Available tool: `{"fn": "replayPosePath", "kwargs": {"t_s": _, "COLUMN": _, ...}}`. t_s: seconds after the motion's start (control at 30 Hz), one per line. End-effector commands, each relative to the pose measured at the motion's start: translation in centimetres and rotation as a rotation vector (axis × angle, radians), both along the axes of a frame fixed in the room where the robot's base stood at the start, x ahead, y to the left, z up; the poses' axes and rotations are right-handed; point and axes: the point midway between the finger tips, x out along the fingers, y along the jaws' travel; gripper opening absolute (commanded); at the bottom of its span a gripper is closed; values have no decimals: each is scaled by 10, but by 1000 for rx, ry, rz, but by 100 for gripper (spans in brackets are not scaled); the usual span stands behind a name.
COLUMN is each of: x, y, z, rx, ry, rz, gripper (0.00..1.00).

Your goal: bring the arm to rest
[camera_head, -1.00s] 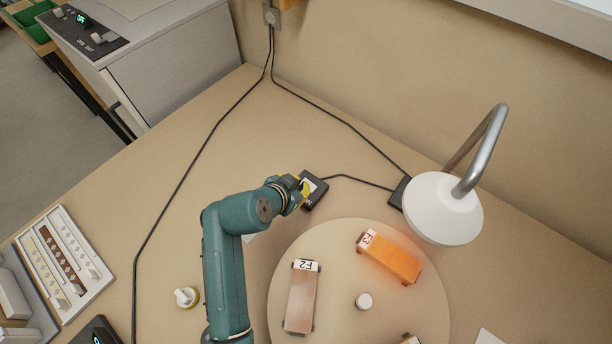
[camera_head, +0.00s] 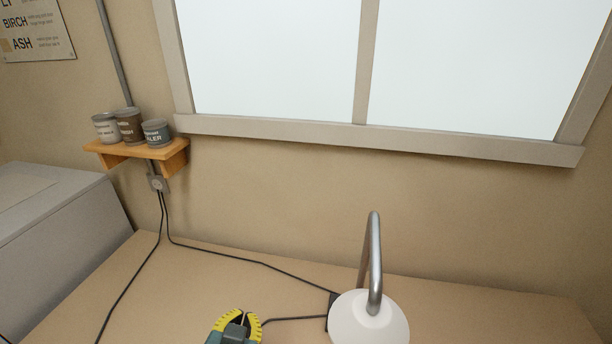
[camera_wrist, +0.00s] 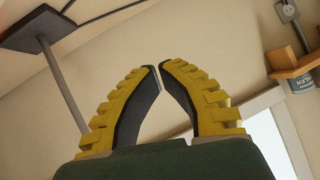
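My gripper (camera_head: 238,318) shows at the bottom edge of the head view, above the bench, with yellow ribbed fingers. In the wrist view the two fingers of my gripper (camera_wrist: 160,66) curve in until their tips almost meet. Nothing is held between them. Most of my arm is below the head view and hidden.
A white lamp (camera_head: 368,318) with a grey bent neck stands on the bench (camera_head: 480,305), right of my gripper. Black cables (camera_head: 225,254) run to a wall outlet (camera_head: 158,183). A wooden shelf (camera_head: 145,151) holds cans below the window's left side. The right bench is clear.

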Motion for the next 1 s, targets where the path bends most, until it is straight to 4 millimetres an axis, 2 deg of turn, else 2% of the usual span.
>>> {"fn": "replayPosePath", "kwargs": {"t_s": 0.03, "x": 6, "y": -28, "z": 39, "rx": 14, "ry": -99, "rz": -3, "gripper": 0}}
{"fn": "replayPosePath", "kwargs": {"t_s": 0.13, "x": 4, "y": -75, "z": 107, "rx": -1, "ry": -286, "rz": 5, "gripper": 0}}
{"fn": "replayPosePath", "kwargs": {"t_s": 0.2, "x": -7, "y": -106, "z": 152, "rx": -31, "ry": -415, "rz": 2, "gripper": 0}}
{"fn": "replayPosePath", "kwargs": {"t_s": 0.3, "x": -32, "y": -144, "z": 207, "rx": -92, "ry": -581, "rz": -11, "gripper": 0}}
{"fn": "replayPosePath", "kwargs": {"t_s": 0.37, "x": -49, "y": -163, "z": 235, "rx": -134, "ry": -671, "rz": -22, "gripper": 0}}
{"fn": "replayPosePath", "kwargs": {"t_s": 0.5, "x": -99, "y": -198, "z": 293, "rx": -247, "ry": -862, "rz": -58, "gripper": 0}}
{"fn": "replayPosePath", "kwargs": {"t_s": 0.57, "x": -117, "y": -207, "z": 320, "rx": -290, "ry": -922, "rz": -71, "gripper": 0}}
{"fn": "replayPosePath", "kwargs": {"t_s": 0.6, "x": -113, "y": -203, "z": 342, "rx": -283, "ry": -909, "rz": -63, "gripper": 0}}
{"fn": "replayPosePath", "kwargs": {"t_s": 0.77, "x": -112, "y": -203, "z": 398, "rx": -277, "ry": -906, "rz": -63, "gripper": 0}}
{"fn": "replayPosePath", "kwargs": {"t_s": 0.87, "x": -112, "y": -203, "z": 438, "rx": -275, "ry": -906, "rz": -63, "gripper": 0}}
{"fn": "replayPosePath", "kwargs": {"t_s": 1.0, "x": -112, "y": -203, "z": 501, "rx": -273, "ry": -906, "rz": -64, "gripper": 0}}
